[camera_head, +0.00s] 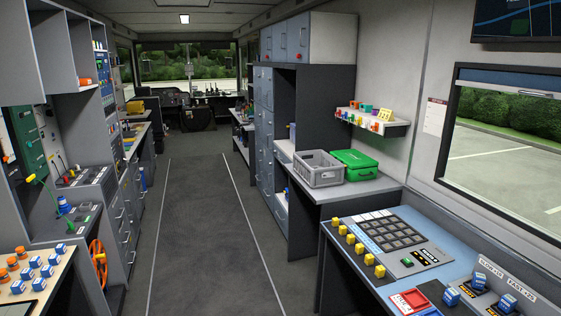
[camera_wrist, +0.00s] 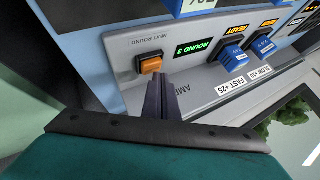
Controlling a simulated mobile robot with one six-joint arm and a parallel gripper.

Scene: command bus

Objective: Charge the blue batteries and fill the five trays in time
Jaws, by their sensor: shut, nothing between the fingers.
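In the wrist view my gripper (camera_wrist: 159,84) is shut and empty. Its tips are just below the orange NEXT ROUND button (camera_wrist: 151,66); I cannot tell whether they touch. A green display (camera_wrist: 195,51) reads ROUND 3. Two blue batteries stand in the charger, one at the FAST +25 label (camera_wrist: 232,55) and one at the SLOW label (camera_wrist: 260,47); a READY light shows beside the FAST one. In the head view the charger batteries (camera_head: 451,296) (camera_head: 508,302) stand at lower right. Several more blue batteries (camera_head: 35,262) stand on the left table. My gripper is outside the head view.
In the head view a panel with dark square keys (camera_head: 395,232) and several yellow knobs (camera_head: 360,250) lies on the right desk. A red box (camera_head: 409,300) sits near its front. A grey crate (camera_head: 318,172) and green case (camera_head: 356,163) stand behind. The aisle (camera_head: 200,220) is clear.

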